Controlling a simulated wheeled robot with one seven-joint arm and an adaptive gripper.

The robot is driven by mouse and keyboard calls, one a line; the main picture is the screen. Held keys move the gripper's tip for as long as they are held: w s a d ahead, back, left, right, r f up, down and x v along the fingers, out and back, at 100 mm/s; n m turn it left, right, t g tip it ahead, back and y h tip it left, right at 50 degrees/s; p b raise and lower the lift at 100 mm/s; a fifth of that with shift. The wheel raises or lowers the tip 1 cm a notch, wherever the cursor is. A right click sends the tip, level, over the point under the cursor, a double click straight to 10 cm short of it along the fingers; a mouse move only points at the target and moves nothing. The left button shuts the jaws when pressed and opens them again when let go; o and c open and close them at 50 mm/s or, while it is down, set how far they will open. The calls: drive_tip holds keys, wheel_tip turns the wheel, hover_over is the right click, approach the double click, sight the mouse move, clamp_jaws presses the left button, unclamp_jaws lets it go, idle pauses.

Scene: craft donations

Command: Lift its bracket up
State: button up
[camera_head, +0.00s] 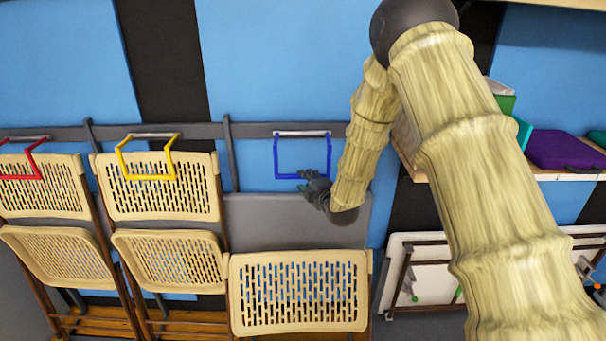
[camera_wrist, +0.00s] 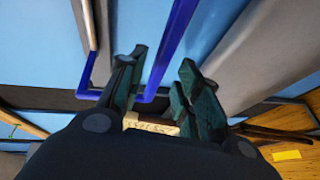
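The blue bracket (camera_head: 276,158) is a squared U-shaped bar hanging from a pale mount on the wall rail, above a beige slatted chair panel (camera_head: 299,322). My gripper (camera_head: 310,180) is at its lower right corner. In the wrist view the blue bracket (camera_wrist: 172,50) reaches down between the two dark green fingers of my gripper (camera_wrist: 160,90). The fingers are apart, with a gap on the right side of the bar. The left finger hides part of the bracket's lower bar. I cannot tell whether either finger touches it.
A yellow bracket (camera_head: 150,178) and a red bracket (camera_head: 22,178) hang further left, over beige folding chairs (camera_head: 160,205). A grey panel (camera_head: 255,220) is below the blue bracket. A shelf (camera_head: 565,175) with a purple case (camera_head: 562,148) is at the right.

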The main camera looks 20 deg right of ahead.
drive_tip(key=shift+p+x, duration=0.55)
drive_tip(key=shift+x, duration=1.55)
drive_tip(key=shift+c, duration=0.2)
clamp_jaws()
